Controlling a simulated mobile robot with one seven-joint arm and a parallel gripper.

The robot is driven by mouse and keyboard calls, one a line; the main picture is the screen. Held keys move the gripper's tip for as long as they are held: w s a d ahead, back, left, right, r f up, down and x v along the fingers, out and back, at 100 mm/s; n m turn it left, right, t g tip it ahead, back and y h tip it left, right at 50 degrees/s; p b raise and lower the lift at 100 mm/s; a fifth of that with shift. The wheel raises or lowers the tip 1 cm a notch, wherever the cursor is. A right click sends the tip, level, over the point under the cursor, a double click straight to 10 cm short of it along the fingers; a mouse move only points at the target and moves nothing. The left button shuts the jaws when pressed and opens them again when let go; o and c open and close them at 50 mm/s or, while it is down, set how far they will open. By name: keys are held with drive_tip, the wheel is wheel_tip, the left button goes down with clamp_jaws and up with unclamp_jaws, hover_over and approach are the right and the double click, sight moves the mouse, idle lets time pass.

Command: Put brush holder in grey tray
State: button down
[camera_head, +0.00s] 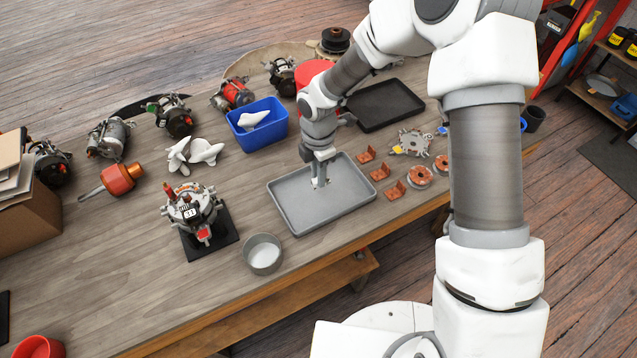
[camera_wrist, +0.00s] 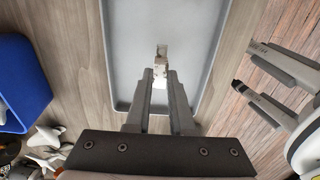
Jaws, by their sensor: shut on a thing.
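The grey tray (camera_head: 291,212) lies flat on the workbench in the middle of the head view. It also fills the middle of the wrist view (camera_wrist: 125,50). My gripper (camera_head: 320,183) is over the inside of the tray, pointing down. In the wrist view my gripper (camera_wrist: 161,75) is shut on a small pale part (camera_wrist: 161,67), which I take to be the brush holder. The part sticks out past the fingertips over the tray floor. I cannot tell whether it touches the floor. The rest of the tray looks empty.
A blue bin (camera_head: 262,135) with a white part stands behind the tray. A round metal cup (camera_head: 263,254) stands at its front left. Several copper-coloured brackets (camera_head: 380,173) lie to its right, with a black tray (camera_head: 384,105) behind. An alternator (camera_head: 192,208) stands to the left.

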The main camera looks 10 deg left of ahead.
drive_tip(key=shift+f, duration=1.95)
drive_tip(key=shift+f, duration=0.2)
drive_tip(key=c, duration=0.8)
unclamp_jaws()
drive_tip(key=shift+r, duration=0.1)
